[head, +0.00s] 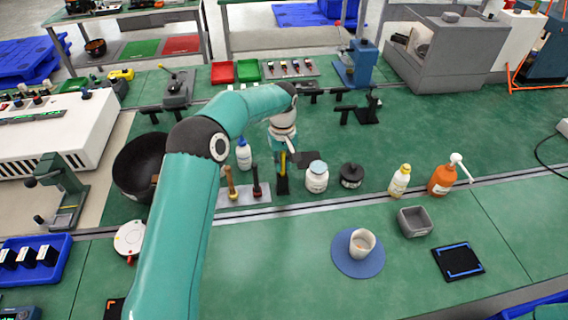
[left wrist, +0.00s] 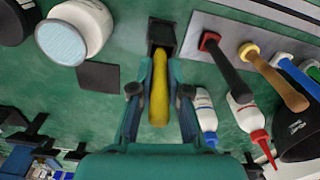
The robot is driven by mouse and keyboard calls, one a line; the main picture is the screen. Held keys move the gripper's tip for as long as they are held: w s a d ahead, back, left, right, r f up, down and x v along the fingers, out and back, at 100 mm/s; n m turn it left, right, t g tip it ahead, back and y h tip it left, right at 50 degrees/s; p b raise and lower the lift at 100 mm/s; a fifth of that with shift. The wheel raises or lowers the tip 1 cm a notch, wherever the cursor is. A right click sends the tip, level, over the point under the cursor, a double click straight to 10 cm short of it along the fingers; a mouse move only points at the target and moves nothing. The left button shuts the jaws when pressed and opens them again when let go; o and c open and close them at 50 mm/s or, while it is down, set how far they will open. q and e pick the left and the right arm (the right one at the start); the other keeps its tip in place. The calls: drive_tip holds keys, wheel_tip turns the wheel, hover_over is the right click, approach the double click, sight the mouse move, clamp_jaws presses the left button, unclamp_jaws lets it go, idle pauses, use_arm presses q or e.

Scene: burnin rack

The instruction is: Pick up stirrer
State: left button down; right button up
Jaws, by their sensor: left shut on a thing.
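The stirrer, with a yellow handle (left wrist: 159,88), stands in a small black holder (left wrist: 162,36) in the left wrist view. The holder also shows in the head view (head: 282,186), on the green bench in front of my arm. My left gripper (left wrist: 158,98) is shut on the yellow handle, with one finger on each side. In the head view my left gripper (head: 282,157) is above the holder, partly hidden by its own wrist. The stirrer's lower end is hidden in the holder. My right gripper is not in view.
A rack (head: 243,195) with two upright tools stands left of the holder. A white jar (head: 317,178) and a black jar (head: 351,175) stand to the right. A blue-labelled bottle (head: 243,155) is behind the rack. A cup (head: 362,243) sits on a blue mat (head: 345,268) nearer.

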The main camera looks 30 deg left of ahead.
use_arm(q)
wheel_tip(320, 180, up, 6)
drive_tip(key=p, duration=0.3)
drive_tip(key=shift+r+p, duration=0.15)
drive_tip(key=shift+p, duration=0.2)
wheel_tip(320, 180, up, 13)
drive_tip(key=shift+r, duration=0.1)
drive_tip(key=shift+d, duration=0.1)
